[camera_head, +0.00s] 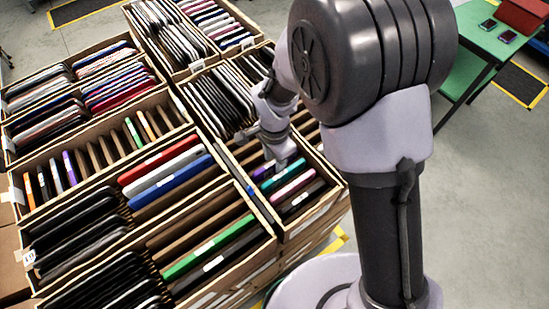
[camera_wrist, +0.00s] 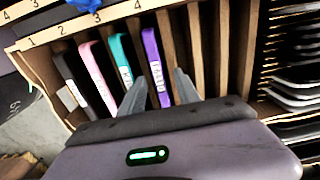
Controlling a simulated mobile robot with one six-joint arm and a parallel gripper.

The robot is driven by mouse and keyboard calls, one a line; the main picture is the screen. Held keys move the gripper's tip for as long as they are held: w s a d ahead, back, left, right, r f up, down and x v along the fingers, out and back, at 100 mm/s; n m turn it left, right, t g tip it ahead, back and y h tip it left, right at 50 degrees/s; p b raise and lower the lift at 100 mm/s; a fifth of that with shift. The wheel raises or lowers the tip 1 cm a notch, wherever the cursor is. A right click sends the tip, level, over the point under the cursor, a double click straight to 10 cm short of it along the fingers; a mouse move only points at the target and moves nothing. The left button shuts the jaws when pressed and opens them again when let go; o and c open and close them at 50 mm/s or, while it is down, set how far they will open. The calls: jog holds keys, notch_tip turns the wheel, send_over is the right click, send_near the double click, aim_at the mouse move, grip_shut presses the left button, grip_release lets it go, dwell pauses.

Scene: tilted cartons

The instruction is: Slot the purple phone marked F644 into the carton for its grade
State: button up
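The purple phone (camera_wrist: 155,65) stands in a slotted carton (camera_wrist: 137,8), beside a teal phone (camera_wrist: 122,62). Its white label faces the wrist camera, but the characters are too small to read surely. In the head view, the purple phone (camera_head: 263,171) shows partly under my gripper (camera_head: 277,160). My gripper (camera_wrist: 160,80) is over this carton in the wrist view. Its fingers stand on either side of the purple phone, with narrow gaps showing, so it looks open around it. The fingertips' depth beside the phone is hard to tell.
A pink phone (camera_wrist: 96,75) and a black phone (camera_wrist: 72,85) stand in the same carton. Empty slots lie right of the purple phone. Cartons of dark phones (camera_head: 215,100) and a carton with green phones (camera_head: 210,247) crowd around. A green table (camera_head: 490,40) stands back right.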

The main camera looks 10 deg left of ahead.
notch_tip(320, 180, up, 17)
jog(key=p, duration=0.2)
jog(key=shift+r, duration=0.2)
notch_tip(320, 180, up, 7)
jog(key=p, duration=0.5)
